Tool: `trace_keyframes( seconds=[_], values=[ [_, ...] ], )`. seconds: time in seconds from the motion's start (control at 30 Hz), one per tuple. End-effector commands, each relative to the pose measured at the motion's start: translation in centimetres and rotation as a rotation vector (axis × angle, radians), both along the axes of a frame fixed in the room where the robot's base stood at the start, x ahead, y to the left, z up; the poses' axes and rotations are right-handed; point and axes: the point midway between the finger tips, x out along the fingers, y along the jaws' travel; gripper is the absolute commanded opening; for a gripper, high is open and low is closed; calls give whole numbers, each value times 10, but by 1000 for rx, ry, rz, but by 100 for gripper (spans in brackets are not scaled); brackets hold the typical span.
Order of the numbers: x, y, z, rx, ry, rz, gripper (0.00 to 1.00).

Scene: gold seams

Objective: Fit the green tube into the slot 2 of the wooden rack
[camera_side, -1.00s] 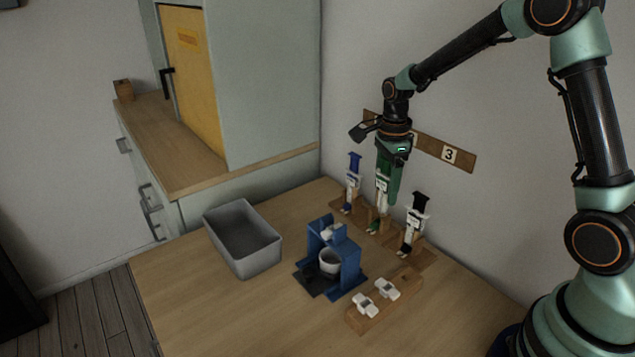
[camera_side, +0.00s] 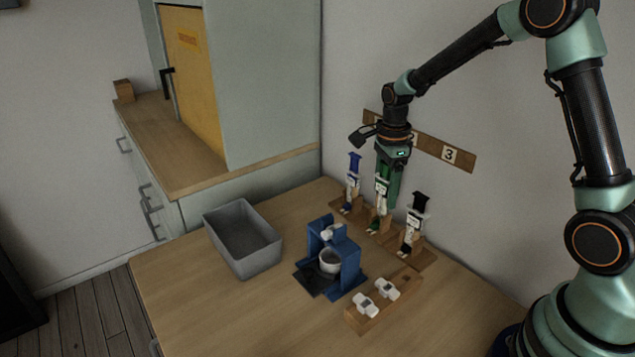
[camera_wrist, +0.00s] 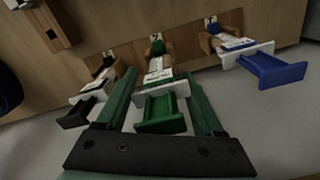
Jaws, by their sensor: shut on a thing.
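The green tube (camera_wrist: 160,112) is a syringe-like piece with a white body and a green plunger end. My gripper (camera_side: 386,198) is shut on it, with a green finger on either side in the wrist view. The tube (camera_side: 381,190) stands about upright at the middle place of the wooden rack (camera_side: 428,259), between the blue tube (camera_side: 353,180) and the black tube (camera_side: 413,225). Its lower end is at the rack's middle holder; I cannot tell whether it is fully seated. The blue tube (camera_wrist: 275,70) and black tube (camera_wrist: 90,98) also show in the wrist view.
A numbered wooden strip (camera_side: 430,146) is on the wall behind. A grey bin (camera_side: 243,240), a blue stand (camera_side: 346,262) with a white cup (camera_side: 329,262), and a wooden block (camera_side: 372,313) with two white pieces stand in front. The table's front left is clear.

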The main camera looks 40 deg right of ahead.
Motion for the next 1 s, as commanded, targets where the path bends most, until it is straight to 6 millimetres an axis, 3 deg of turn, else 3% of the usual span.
trace_keyframes(
  seconds=[1.0],
  values=[
    [0, 0, -13, 0, 0, 0, 14]
  ],
)
